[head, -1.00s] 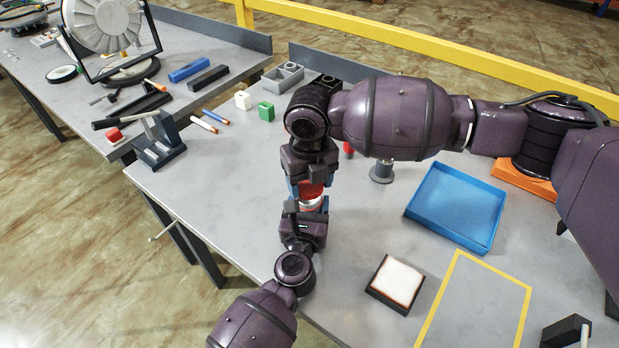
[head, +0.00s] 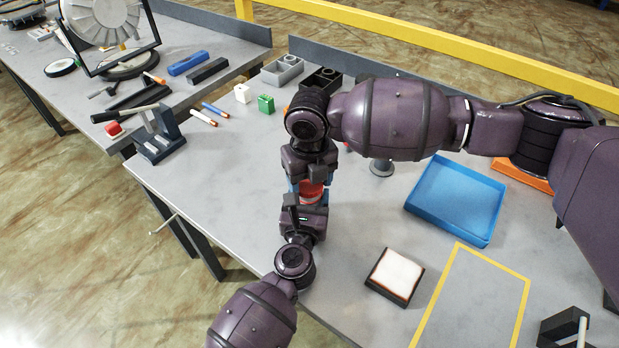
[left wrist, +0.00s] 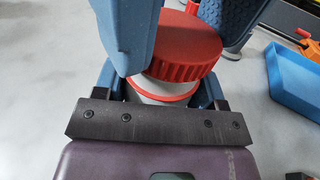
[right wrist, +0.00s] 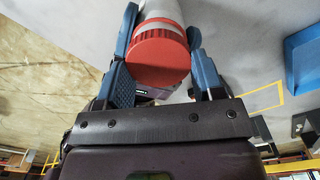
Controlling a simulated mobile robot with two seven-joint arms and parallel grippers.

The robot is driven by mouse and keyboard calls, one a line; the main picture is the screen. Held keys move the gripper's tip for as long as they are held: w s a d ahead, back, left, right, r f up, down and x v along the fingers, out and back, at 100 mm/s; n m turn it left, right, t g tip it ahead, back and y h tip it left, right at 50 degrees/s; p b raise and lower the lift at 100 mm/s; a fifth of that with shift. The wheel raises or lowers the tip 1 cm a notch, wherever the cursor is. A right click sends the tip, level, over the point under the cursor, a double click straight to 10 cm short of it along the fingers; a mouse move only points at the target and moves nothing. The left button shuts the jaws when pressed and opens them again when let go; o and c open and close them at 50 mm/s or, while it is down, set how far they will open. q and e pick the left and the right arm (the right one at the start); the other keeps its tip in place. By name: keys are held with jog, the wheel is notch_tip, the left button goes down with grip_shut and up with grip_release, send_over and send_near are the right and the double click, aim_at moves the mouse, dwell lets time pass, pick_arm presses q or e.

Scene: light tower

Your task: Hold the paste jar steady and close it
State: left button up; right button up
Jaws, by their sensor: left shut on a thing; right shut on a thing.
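The paste jar stands between my two grippers, mostly hidden by them in the head view. Its red ribbed lid (head: 311,190) shows there as a small patch. In the left wrist view the lid (left wrist: 180,48) sits over the white jar body (left wrist: 158,88), slightly askew in the picture; I cannot tell whether it is fully seated. My left gripper (head: 306,212) is shut around the body from the near side. My right gripper (head: 309,182) is shut on the lid from the far side. The right wrist view shows the lid (right wrist: 155,58) between its blue fingers, with the white body beyond.
A blue tray (head: 418,205) and a white pad in a dark frame (head: 395,275) lie to the right, beside a yellow-outlined area (head: 525,300). A green block (head: 266,104), a white block (head: 242,94) and pens (head: 203,118) lie behind left. The table's front left is clear.

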jog(key=shift+f, duration=0.6)
dwell(0.3)
pick_arm(q)
grip_shut()
pick_arm(e)
jog(key=m, duration=0.4)
jog(key=shift+a+m, duration=0.15)
jog(key=shift+m, duration=0.15)
jog(key=m, duration=0.5)
jog(key=shift+a, duration=0.1)
jog(key=o, duration=0.9)
